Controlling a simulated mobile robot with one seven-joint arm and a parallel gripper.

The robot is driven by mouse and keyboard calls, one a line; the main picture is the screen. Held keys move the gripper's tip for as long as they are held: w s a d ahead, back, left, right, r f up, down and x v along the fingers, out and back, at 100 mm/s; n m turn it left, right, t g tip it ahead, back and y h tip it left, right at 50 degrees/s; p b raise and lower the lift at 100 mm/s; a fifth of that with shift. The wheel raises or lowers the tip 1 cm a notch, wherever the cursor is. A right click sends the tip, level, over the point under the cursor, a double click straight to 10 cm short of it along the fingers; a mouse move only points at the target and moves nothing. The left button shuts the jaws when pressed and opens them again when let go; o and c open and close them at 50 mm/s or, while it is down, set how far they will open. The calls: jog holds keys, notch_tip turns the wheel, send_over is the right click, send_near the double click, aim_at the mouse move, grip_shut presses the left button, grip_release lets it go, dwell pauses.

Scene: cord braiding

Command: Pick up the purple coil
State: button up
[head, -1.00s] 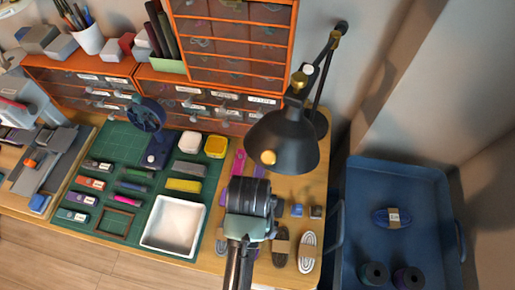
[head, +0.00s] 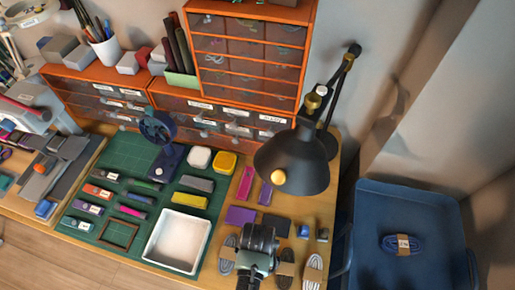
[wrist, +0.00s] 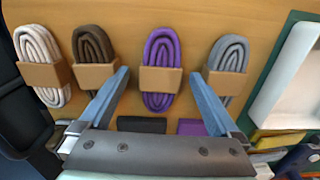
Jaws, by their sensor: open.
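The purple coil (wrist: 160,47) lies on the wooden table, wrapped by a tan paper band, in the middle of the wrist view. My gripper (wrist: 160,76) is open, with one blue-grey finger on each side of the coil's picture and nothing between them. I cannot tell how far above the coil the fingertips are. In the head view my gripper (head: 258,245) hangs over the row of coils and hides the purple one.
A brown coil (wrist: 92,42) and a white coil (wrist: 36,45) lie left of it in the wrist view, and a grey coil (wrist: 228,52) lies right. A white tray (head: 152,250) stands on the green mat. The black lamp (head: 292,160) overhangs the table's right part. A blue bin (head: 400,185) stands beyond.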

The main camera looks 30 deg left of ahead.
grip_shut()
dwell(0.5)
